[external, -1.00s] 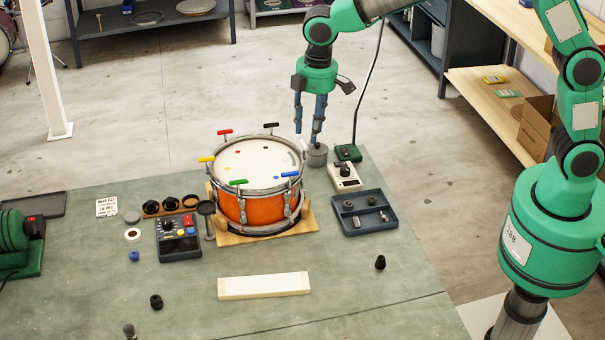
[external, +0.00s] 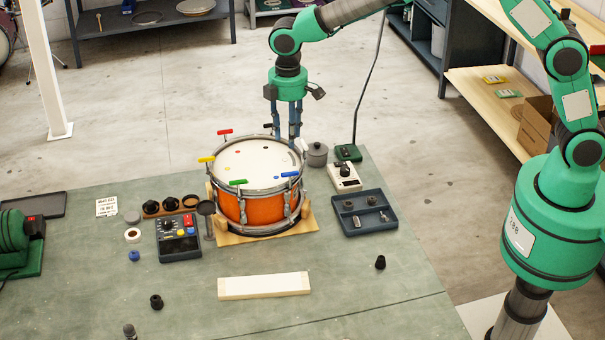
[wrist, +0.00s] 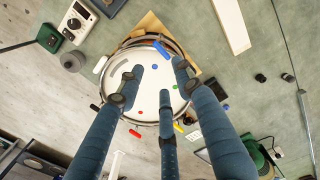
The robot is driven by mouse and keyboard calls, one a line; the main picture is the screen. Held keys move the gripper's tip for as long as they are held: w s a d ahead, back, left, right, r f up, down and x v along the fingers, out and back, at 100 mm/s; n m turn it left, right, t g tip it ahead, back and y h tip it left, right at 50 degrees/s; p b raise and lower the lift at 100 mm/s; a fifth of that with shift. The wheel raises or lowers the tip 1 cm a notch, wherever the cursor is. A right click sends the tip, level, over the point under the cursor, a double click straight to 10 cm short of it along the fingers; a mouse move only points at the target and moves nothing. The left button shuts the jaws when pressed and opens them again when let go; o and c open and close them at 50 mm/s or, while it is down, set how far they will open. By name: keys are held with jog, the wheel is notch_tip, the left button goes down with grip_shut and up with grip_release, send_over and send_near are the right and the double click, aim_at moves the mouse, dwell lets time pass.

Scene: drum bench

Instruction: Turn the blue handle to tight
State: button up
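The blue handle (external: 289,174) sits on the near right rim of the orange drum (external: 262,208). In the wrist view the blue handle (wrist: 161,49) lies at the upper rim, just above my fingers. My gripper (external: 285,136) points down at the far side of the drum, by the black handle, apart from the blue one. Its fingers are spread and empty over the drum head in the wrist view (wrist: 160,88). Other handles on the rim are red (external: 225,132), yellow (external: 206,159), and green (external: 238,182). I cannot tell how tight the blue handle is.
A grey pot (external: 317,154), a white device (external: 344,177) and a dark tray (external: 379,222) with small parts stand right of the drum. A control box (external: 178,245) stands at the left. A pale wooden block (external: 264,286) lies in front.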

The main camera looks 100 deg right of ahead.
aim_at(289, 172)
notch_tip(289, 172, down, 14)
jog(key=shift+r, duration=0.15)
dwell(0.6)
grip_shut()
